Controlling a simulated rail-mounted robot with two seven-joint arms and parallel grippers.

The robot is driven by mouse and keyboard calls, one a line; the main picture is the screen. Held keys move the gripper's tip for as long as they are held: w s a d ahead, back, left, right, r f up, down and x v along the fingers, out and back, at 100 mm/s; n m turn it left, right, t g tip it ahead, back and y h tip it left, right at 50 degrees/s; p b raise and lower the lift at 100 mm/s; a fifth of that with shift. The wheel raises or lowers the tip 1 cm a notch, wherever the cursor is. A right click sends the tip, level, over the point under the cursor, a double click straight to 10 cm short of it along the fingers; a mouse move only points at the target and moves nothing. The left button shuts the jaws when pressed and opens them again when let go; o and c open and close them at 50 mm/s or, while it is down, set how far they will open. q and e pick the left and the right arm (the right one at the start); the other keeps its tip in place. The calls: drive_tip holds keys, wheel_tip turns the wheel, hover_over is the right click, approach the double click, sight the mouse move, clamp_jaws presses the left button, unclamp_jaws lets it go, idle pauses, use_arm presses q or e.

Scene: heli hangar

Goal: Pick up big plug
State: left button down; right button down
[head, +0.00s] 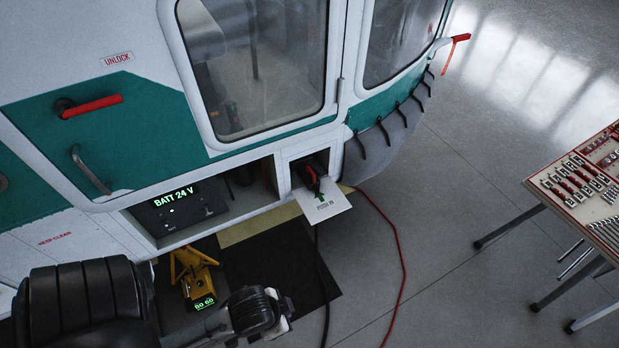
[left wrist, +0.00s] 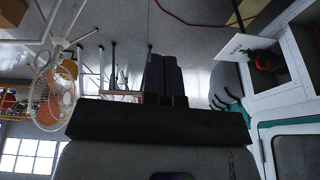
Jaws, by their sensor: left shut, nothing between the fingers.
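The big plug (head: 313,178), dark with red on it, sits in a small square recess low on the helicopter's side. It also shows at the right of the left wrist view (left wrist: 264,61). A white flap (head: 325,206) marked "PUSH IN" with a green arrow hangs open below it. A black cable (head: 318,262) runs down from there to the floor. My left gripper's fingers (left wrist: 165,72) are together and empty, apart from the plug. In the head view my left arm is at the bottom left, below the plug; its fingertips cannot be made out. My right gripper is not in view.
An open bay with a "BATT 24 V" panel (head: 178,207) lies left of the recess. A yellow device (head: 195,272) with a green display stands below it. A red cable (head: 403,250) crosses the floor. A tool table (head: 590,210) stands at right; floor between is clear.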

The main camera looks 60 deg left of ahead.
use_arm(q)
drive_tip(key=c, duration=1.8)
unclamp_jaws()
drive_tip(key=o, duration=0.6)
drive_tip(key=shift+d, duration=0.2)
drive_tip(key=shift+c, duration=0.2)
drive_tip(key=shift+o, duration=1.2)
drive_tip(key=shift+a, duration=0.15)
